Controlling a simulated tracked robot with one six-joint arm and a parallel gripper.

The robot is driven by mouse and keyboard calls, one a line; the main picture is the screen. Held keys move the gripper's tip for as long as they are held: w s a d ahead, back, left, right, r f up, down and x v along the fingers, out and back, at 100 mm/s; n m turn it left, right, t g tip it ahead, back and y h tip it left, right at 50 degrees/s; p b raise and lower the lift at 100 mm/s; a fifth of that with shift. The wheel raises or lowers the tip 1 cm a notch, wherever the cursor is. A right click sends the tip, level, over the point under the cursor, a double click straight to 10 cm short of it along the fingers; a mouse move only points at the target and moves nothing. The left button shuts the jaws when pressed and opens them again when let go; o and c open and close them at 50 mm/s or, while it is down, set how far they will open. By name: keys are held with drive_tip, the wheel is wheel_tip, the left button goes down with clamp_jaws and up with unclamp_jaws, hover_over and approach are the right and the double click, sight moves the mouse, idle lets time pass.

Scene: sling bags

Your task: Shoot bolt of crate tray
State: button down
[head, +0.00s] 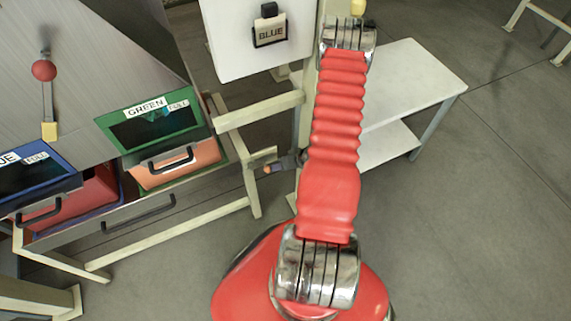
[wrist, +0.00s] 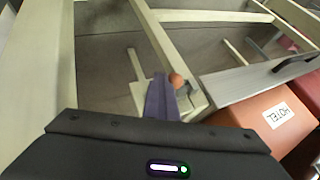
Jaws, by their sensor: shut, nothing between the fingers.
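The bolt's orange knob (head: 267,169) sits at the right end of the crate tray (head: 90,222), by a frame post. In the wrist view the bolt knob (wrist: 177,80) is just beyond and right of my fingertips, on a small grey fitting. My gripper (head: 283,164) is partly hidden behind my red arm in the head view. In the wrist view my gripper (wrist: 162,82) is shut and empty, its fingers close beside the knob; I cannot tell if they touch it. The tray's front (wrist: 255,82) runs to the right with a dark handle.
A white panel marked BLUE (head: 250,50) stands above. A white side table (head: 405,85) is right of my arm. Pale frame rails surround the bolt.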

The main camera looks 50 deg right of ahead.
drive_tip(key=shift+a, duration=0.25)
drive_tip(key=s+d+r, duration=0.6)
drive_tip(key=s, duration=0.2)
drive_tip(key=shift+r, duration=0.4)
drive_tip(key=shift+s, duration=0.1)
idle(0.6)
